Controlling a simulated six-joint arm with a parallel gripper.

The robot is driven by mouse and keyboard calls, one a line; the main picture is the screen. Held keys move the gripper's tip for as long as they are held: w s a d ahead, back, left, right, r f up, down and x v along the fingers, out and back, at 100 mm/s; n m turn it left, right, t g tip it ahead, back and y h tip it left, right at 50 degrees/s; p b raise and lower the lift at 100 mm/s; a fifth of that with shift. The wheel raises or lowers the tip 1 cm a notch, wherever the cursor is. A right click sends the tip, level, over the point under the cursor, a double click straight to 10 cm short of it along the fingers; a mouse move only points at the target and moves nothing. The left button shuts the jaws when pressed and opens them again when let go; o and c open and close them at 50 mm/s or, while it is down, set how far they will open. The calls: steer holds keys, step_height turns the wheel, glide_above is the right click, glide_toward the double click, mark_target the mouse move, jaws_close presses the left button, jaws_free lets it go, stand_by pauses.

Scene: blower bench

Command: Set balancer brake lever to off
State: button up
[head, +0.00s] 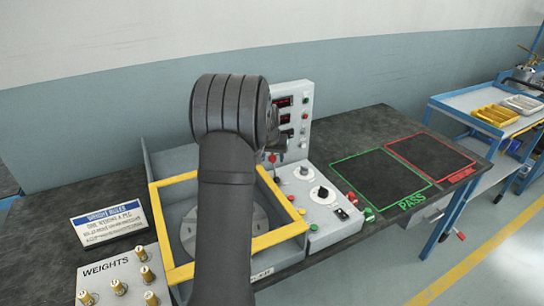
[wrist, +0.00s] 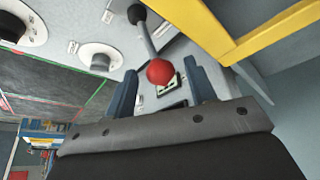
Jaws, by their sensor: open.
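A lever with a red ball knob (wrist: 160,72) and a grey shaft shows in the wrist view, standing on the grey control panel; it is likely the brake lever. Its knob (head: 271,158) also shows in the head view, just right of my arm. My gripper (wrist: 160,90) is open, with its two blue-grey fingers on either side of the knob in the picture. I cannot tell whether the knob lies fully between the fingertips or beyond them. No finger visibly touches it. A small label by the lever is partly hidden and unreadable. My arm covers part of the machine in the head view.
A yellow frame (head: 281,237) surrounds the balancer pit beside the lever. The panel has knobs (head: 322,194) and coloured buttons. A display tower (head: 294,115) stands behind. A weights board (head: 119,280) and a sign (head: 109,222) are left; the green PASS area (head: 380,180) is clear.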

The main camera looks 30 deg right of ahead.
jaws_close()
